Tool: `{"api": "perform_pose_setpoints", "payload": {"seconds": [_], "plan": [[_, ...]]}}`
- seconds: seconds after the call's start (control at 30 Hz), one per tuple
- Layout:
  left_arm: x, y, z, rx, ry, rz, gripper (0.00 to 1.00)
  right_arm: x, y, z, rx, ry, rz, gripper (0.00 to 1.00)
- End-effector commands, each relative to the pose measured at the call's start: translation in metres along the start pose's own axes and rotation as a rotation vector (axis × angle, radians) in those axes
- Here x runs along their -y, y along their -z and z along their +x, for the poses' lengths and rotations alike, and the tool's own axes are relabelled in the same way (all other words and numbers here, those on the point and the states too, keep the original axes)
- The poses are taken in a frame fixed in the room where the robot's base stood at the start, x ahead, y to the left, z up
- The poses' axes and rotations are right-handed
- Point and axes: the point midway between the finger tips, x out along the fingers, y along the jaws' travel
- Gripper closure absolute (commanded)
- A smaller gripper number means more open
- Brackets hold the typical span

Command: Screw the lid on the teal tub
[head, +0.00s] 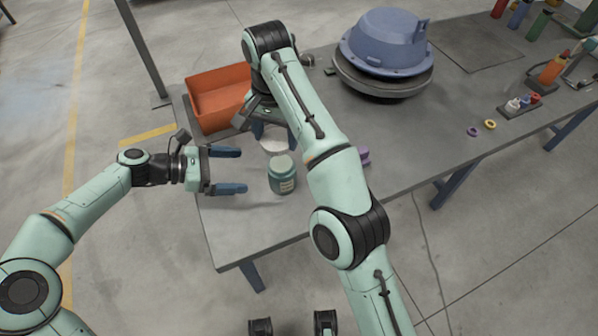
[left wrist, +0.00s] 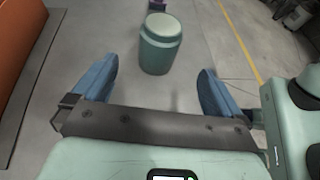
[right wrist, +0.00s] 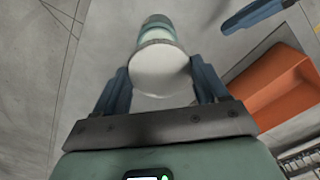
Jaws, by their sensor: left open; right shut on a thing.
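The teal tub (head: 282,180) stands upright on the grey table, its label facing the front right. My left gripper (head: 243,170) is open and level with the table, its two blue fingers pointing at the tub from the left. In the left wrist view the tub (left wrist: 160,48) is just beyond the fingertips, not between them. My right gripper (head: 273,132) is shut on a white round lid (head: 272,145), behind the tub. In the right wrist view the lid (right wrist: 161,70) sits between the fingers, with the tub (right wrist: 157,26) beyond it. My right arm hides part of the table.
An orange crate (head: 216,100) stands behind my left gripper. A blue housing (head: 386,42) rests on a round dark stand at the back. Purple pieces (head: 364,156) lie right of my right arm. The table's front edge is close to the tub.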

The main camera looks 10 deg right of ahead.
Motion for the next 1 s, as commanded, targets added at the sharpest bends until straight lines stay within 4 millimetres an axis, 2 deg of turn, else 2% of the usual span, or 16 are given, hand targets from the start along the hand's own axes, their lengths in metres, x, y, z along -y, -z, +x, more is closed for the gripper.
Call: {"api": "perform_pose_setpoints", "payload": {"seconds": [0.5, 0.63, 0.77, 1.0], "plan": [[0.0, 0.0, 0.0, 0.0, 0.0, 0.0, 0.0, 0.0, 0.0, 0.0, 0.0, 0.0, 0.0, 0.56], [0.0, 0.0, 0.006, 0.001, 0.002, 0.0, 0.0, 0.0, 0.0, 0.0, 0.0, 0.0, 0.0, 0.56], [0.001, 0.0, 0.023, 0.002, 0.004, 0.001, 0.0, 0.0, 0.0, 0.0, 0.0, 0.0, 0.0, 0.56], [0.001, 0.0, 0.07, 0.003, 0.005, -0.001, 0.0, 0.0, 0.0, 0.0, 0.0, 0.0, 0.0, 0.56]]}}
